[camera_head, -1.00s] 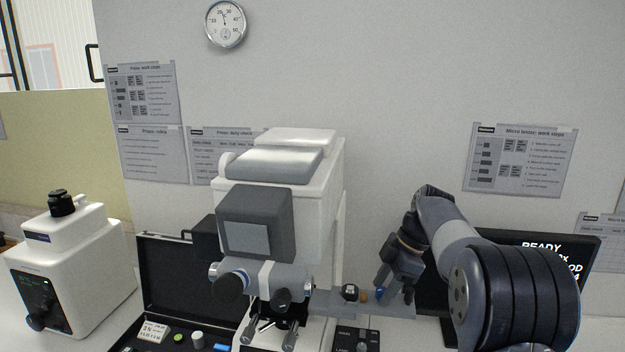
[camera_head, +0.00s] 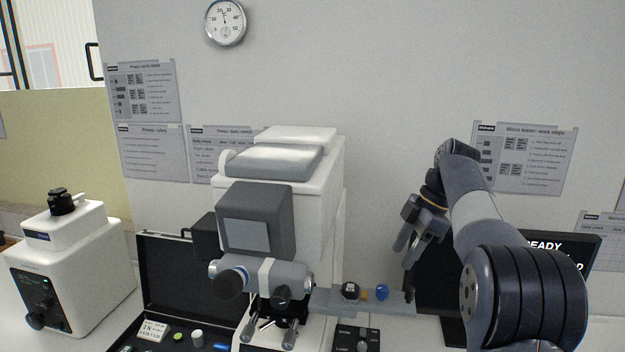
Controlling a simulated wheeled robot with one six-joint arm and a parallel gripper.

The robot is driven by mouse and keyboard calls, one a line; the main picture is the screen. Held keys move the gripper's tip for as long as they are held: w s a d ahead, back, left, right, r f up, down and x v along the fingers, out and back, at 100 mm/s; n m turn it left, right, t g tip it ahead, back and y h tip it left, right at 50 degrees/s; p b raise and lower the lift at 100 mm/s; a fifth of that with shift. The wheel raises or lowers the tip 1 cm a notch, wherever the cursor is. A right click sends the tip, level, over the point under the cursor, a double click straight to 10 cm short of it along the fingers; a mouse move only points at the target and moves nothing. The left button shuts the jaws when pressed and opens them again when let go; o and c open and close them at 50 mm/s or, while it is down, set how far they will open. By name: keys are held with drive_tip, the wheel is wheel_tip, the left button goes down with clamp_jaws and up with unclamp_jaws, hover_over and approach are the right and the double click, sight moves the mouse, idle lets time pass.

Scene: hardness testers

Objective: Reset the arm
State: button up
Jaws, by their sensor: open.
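My arm (camera_head: 485,215) rises at the right and bends over at its top. A dark knob-like piece (camera_head: 350,290), a small orange piece (camera_head: 364,295) and a blue piece (camera_head: 382,291) stand on that shelf.
A monitor (camera_head: 590,250) stands behind my arm, partly hidden. An open black case (camera_head: 180,280) with small parts lies left of the tester. Another white machine (camera_head: 70,265) is far left. A dark control box (camera_head: 357,340) sits in front.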

sight(382, 288)
drive_tip(key=x, duration=0.9)
drive_tip(key=shift+a+f+p, duration=0.15)
drive_tip(key=shift+f+p, duration=0.2)
drive_tip(key=shift+m+b, duration=0.45)
drive_tip(key=shift+m, duration=0.05)
drive_tip(key=m+t+b, duration=0.1)
drive_tip(key=m+t, duration=0.1)
drive_tip(key=m, duration=0.2)
drive_tip(key=shift+s+r, duration=0.1)
drive_tip(key=shift+s, duration=0.05)
drive_tip(key=m+b, duration=0.1)
drive_tip(key=m, duration=0.1)
drive_tip(key=m+t+h+b, duration=0.1)
drive_tip(key=m, duration=0.2)
drive_tip(key=shift+s+t+h, duration=0.1)
drive_tip(key=shift+t+h, duration=0.2)
drive_tip(key=m+h, duration=0.1)
drive_tip(key=m, duration=0.2)
drive_tip(key=m+t+b, duration=0.1)
drive_tip(key=m, duration=0.1)
drive_tip(key=shift+a+m+h, duration=0.2)
drive_tip(key=shift+m+h, duration=0.2)
drive_tip(key=shift+a+m+h+b, duration=0.1)
drive_tip(key=shift+m+h+b, duration=0.45)
drive_tip(key=shift+m, duration=0.8)
drive_tip(key=shift+m+h+b, duration=0.45)
drive_tip(key=shift+m+h, duration=0.1)
drive_tip(key=shift+m, duration=0.8)
drive_tip(key=shift+s, duration=0.1)
